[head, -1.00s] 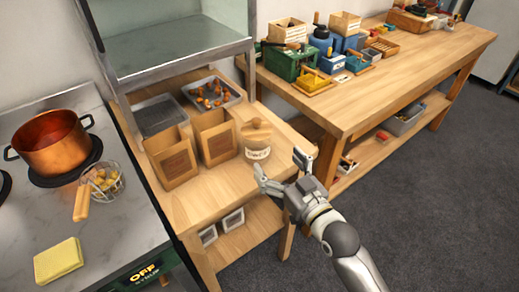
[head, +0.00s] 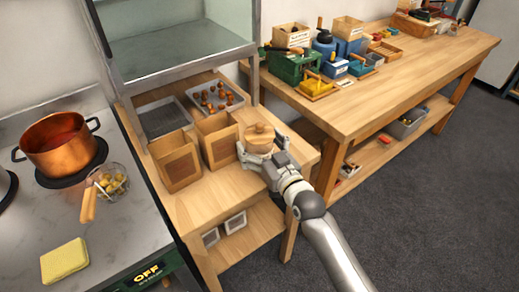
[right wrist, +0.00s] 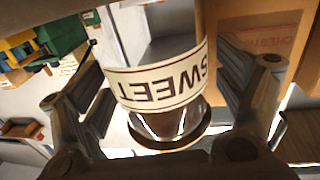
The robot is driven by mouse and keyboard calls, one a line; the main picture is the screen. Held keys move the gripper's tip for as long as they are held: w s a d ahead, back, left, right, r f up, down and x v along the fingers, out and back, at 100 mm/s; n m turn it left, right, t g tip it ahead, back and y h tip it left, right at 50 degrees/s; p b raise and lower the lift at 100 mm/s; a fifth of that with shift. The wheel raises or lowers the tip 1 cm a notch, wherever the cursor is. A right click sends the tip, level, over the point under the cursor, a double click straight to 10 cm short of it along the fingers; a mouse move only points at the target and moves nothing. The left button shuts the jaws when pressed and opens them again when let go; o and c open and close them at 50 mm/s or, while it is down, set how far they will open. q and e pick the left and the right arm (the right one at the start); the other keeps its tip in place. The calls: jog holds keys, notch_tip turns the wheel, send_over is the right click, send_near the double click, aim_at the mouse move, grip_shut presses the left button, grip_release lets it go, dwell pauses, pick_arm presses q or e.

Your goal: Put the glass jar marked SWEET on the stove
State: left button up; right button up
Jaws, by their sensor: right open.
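The glass jar marked SWEET (head: 259,137) stands on the wooden table beside the paper bags, its round wooden lid showing in the head view. In the right wrist view its white SWEET label (right wrist: 160,78) appears upside down between my fingers. My right gripper (head: 262,158) is open, with its fingers on either side of the jar; whether they touch it I cannot tell. The stove (head: 125,215) is at the left, with a copper pot (head: 58,146) on a burner. My left gripper is not in view.
Two brown paper bags (head: 176,162) stand left of the jar. Behind them are a tray of chestnuts (head: 215,97) and an empty tray (head: 163,118). On the stove, a wire basket (head: 110,181) and a yellow sponge (head: 64,261) leave bare surface between them.

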jog(key=shift+c, duration=0.5)
grip_shut()
